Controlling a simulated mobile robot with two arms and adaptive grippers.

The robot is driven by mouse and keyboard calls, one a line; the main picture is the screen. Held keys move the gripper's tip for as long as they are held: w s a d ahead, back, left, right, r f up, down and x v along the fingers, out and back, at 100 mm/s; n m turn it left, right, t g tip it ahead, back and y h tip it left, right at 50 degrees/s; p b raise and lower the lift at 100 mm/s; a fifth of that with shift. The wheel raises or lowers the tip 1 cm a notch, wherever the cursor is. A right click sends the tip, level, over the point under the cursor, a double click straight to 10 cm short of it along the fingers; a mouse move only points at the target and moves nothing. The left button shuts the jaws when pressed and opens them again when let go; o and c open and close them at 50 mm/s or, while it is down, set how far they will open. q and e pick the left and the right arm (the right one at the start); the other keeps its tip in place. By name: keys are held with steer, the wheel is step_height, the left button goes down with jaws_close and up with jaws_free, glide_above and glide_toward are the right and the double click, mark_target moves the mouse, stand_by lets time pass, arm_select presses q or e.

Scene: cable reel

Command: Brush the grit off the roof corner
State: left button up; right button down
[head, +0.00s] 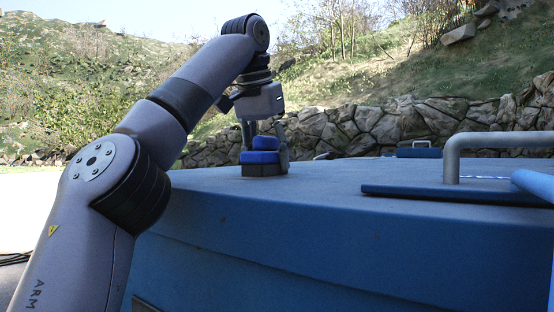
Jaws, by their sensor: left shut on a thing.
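My left gripper (265,132) points down over the near left part of the blue roof (320,205). It is shut on a blue brush (262,157) with a dark lower part. The brush is upright, and its dark underside appears to rest on the roof top, near the left corner. I cannot make out any grit on the roof at this size. My right gripper does not show.
A grey bent handle (452,160) rises from a raised blue hatch plate (430,193) on the right. A smaller hatch with a handle (418,151) lies farther back. A blue bar (535,185) enters at the right edge. A stone wall (380,128) stands behind.

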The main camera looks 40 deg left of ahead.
mark_target(258, 151)
arm_select(q)
steer(key=shift+s+a, duration=0.1)
steer(key=shift+s, duration=0.75)
steer(key=shift+s+d, duration=0.3)
steer(key=shift+s, duration=1.65)
steer(key=shift+s+d+f+p, duration=0.1)
steer(key=shift+s+d+p, duration=0.1)
steer(key=shift+s, duration=0.35)
steer(key=shift+s+d+f+p, duration=0.1)
steer(key=shift+s+p, duration=0.05)
steer(key=shift+s, duration=1.15)
steer(key=shift+w+d+r, duration=0.1)
steer(key=shift+w+d, duration=0.05)
steer(key=shift+d, duration=0.7)
steer(key=shift+w+d+r+p, duration=0.15)
steer(key=shift+w+r+p, duration=0.05)
steer(key=shift+w+p, duration=1)
steer(key=shift+w, duration=0.4)
steer(key=shift+w+a+f, duration=0.1)
steer(key=shift+w+a, duration=0.25)
steer(key=shift+w, duration=0.85)
steer(key=shift+w+f, duration=0.1)
steer(key=shift+w, duration=0.65)
steer(key=shift+w+a, duration=0.15)
steer(key=shift+w, duration=0.85)
steer(key=shift+w+a, duration=0.1)
steer(key=shift+w, duration=0.85)
